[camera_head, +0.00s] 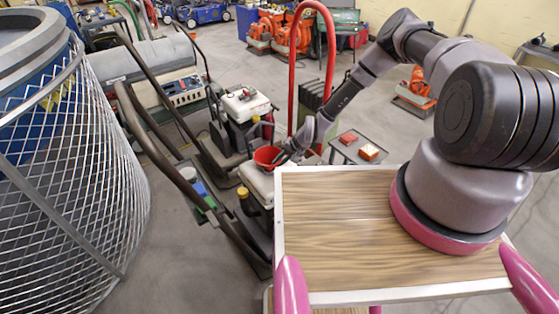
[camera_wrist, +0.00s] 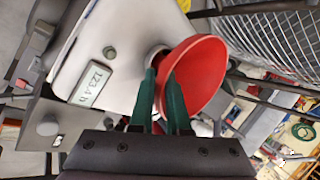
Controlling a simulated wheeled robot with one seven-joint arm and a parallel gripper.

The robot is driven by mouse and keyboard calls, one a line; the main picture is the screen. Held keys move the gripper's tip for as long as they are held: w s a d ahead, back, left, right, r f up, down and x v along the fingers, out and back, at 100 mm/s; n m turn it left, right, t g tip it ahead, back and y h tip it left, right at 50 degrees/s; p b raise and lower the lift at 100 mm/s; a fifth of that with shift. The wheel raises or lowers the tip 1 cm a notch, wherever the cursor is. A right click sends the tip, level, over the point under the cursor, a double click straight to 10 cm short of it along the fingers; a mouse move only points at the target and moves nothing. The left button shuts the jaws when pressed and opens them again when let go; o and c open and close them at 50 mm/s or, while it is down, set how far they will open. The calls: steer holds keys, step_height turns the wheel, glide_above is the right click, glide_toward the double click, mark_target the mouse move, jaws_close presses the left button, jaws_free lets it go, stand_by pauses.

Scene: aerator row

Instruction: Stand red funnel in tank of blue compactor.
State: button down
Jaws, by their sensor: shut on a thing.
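The red funnel (camera_head: 267,156) is held over the near white tank (camera_head: 258,184). In the wrist view, its wide red mouth (camera_wrist: 203,75) is tilted toward the right. My gripper (camera_head: 289,156) is shut on the funnel; its green fingertips (camera_wrist: 161,75) show at the funnel's narrow side. The white tank (camera_wrist: 122,50) below has a "123.4 h" label and a round opening (camera_wrist: 154,56) beside the fingertips. The spout is hidden, so I cannot tell whether it is in the opening. The near machine's body colour is unclear.
Another machine with a white tank (camera_head: 246,103) stands behind. Dark curved handles (camera_head: 170,165) and a mesh cage (camera_head: 75,190) are at the left. A red hose-like bar (camera_head: 329,50) rises behind. A small stand (camera_head: 357,150) holds red and orange blocks.

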steer(key=shift+f, duration=0.65)
steer(key=shift+f, duration=0.15)
steer(key=c, duration=0.8)
jaws_free()
steer(key=shift+r, duration=4.5)
